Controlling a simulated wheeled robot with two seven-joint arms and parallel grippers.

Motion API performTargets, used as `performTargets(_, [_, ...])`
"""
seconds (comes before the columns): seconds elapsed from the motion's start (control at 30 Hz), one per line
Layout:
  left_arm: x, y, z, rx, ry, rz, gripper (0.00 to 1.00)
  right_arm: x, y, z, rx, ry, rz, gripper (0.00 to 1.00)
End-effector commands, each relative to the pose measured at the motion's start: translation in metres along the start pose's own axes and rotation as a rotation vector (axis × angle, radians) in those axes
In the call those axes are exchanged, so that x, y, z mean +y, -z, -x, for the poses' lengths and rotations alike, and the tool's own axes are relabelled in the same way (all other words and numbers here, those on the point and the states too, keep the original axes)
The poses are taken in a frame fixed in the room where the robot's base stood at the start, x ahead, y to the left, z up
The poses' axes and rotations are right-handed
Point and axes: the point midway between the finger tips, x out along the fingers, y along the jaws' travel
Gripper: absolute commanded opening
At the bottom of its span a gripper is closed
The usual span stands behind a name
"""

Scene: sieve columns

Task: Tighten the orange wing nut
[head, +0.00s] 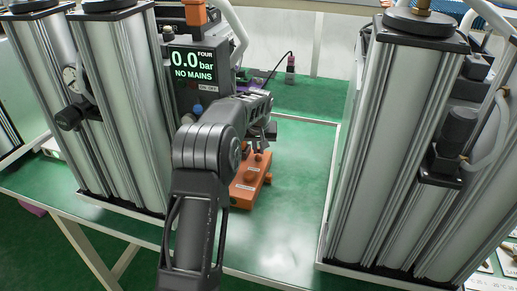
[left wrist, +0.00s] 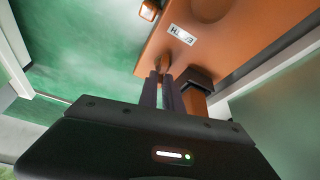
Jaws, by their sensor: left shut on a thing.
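An orange block (head: 243,194) with white labels stands on the green bench, partly behind my left arm in the head view. In the left wrist view the block (left wrist: 225,40) fills the upper right, with a label on its face. My left gripper (left wrist: 166,82) has its two dark fingers close together at the block, shut on a small orange piece (left wrist: 165,62), which looks like the wing nut. The fingers hide most of it. In the head view my left gripper (head: 262,132) is small and partly hidden by its own arm. My right gripper is in neither view.
Tall metal columns (head: 112,110) stand at the left and more columns (head: 395,140) at the right. The green bench (head: 295,215) is clear between the block and the right columns.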

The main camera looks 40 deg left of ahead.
Motion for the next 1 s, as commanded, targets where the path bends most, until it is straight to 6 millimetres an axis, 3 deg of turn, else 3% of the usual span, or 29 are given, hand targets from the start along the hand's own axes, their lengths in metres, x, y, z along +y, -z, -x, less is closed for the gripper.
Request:
performTargets(0.47, [0.0000,0.0006,0.0006,0.001,-0.010,-0.022,0.00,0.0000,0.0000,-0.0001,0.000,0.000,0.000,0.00])
performTargets(0.5, [0.0000,0.0006,0.0006,0.001,-0.010,-0.021,0.11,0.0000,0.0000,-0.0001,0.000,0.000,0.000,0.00])
performTargets(0.73, [0.0000,0.0003,0.0004,0.000,-0.009,-0.021,0.29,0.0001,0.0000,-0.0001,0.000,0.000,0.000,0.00])
performTargets(1.0, [0.0000,0.0002,0.0007,0.000,-0.009,-0.021,0.31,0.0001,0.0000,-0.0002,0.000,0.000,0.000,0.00])
